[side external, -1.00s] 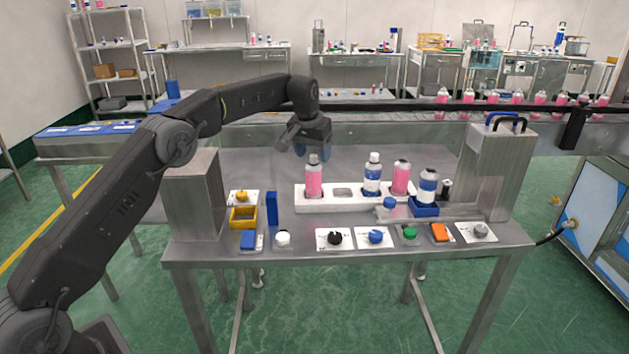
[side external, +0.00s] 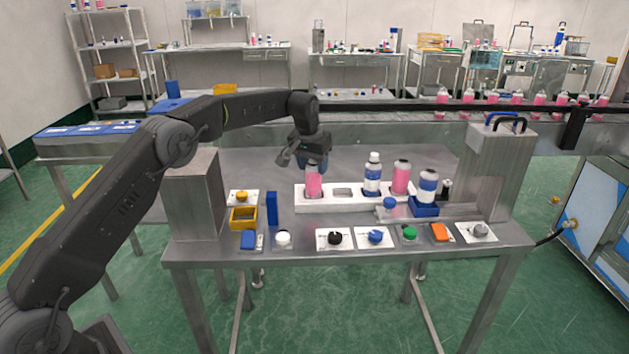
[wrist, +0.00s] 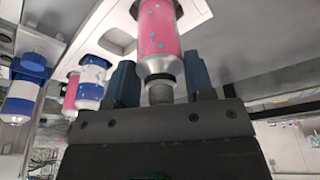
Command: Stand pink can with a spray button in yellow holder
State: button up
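A pink can (side external: 314,184) with a grey top piece stands upright in the left end of the white rack (side external: 343,206). In the wrist view the pink can (wrist: 160,35) lies between my two blue fingers, with its silver shoulder and grey top towards the palm. My gripper (side external: 309,160) is over the can's top from above. My gripper (wrist: 160,80) is open, with gaps between both fingers and the can. The yellow holder (side external: 243,225) is an open square box at the left of the table and looks empty.
Another pink can (side external: 401,178) and a blue-white can (side external: 372,175) stand in the same rack. One more blue-white can (side external: 428,185) stands in a blue holder (side external: 424,208). A blue block (side external: 272,208) stands between the yellow holder and the rack. Knobs and buttons line the front edge.

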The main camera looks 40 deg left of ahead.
jog(key=shift+c, duration=1.3)
jog(key=shift+r, duration=0.15)
jog(key=shift+r, duration=2.15)
jog(key=shift+s+d, duration=0.1)
